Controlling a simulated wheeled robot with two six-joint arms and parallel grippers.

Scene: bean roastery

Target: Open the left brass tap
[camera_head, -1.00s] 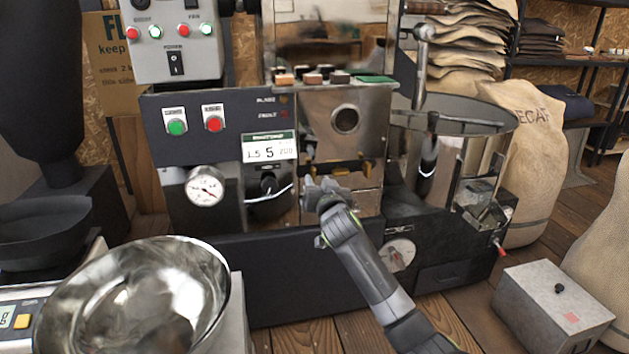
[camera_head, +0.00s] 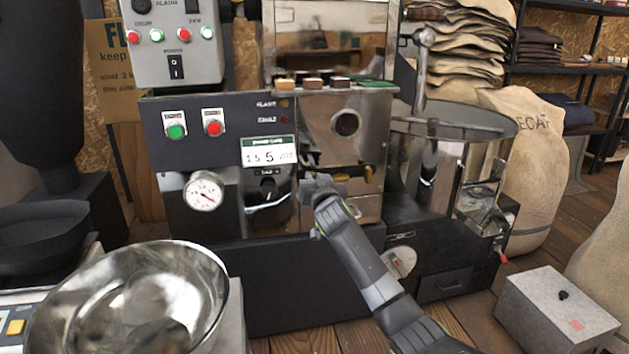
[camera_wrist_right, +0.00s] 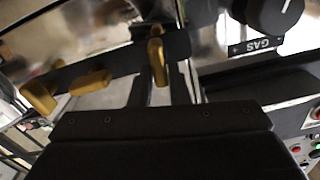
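The roaster front (camera_head: 345,115) carries brass taps below its round port. In the head view my right gripper (camera_head: 316,182) is right in front of the left tap and mostly hides it; the right brass tap (camera_head: 366,173) shows beside it. The right wrist view appears upside down. There the left tap's brass handle (camera_wrist_right: 157,61) stands just beyond the dark gripper body, near the middle. Other brass pieces (camera_wrist_right: 40,97) show farther left. My left gripper is not in view.
A black gas knob (camera_wrist_right: 275,14) is near the left tap. A pressure gauge (camera_head: 203,192) and green and red buttons are to the left. A steel bowl (camera_head: 75,300) stands at front left, a grey box (camera_head: 545,310) at right. The cooling tray (camera_head: 455,122) is right of the taps.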

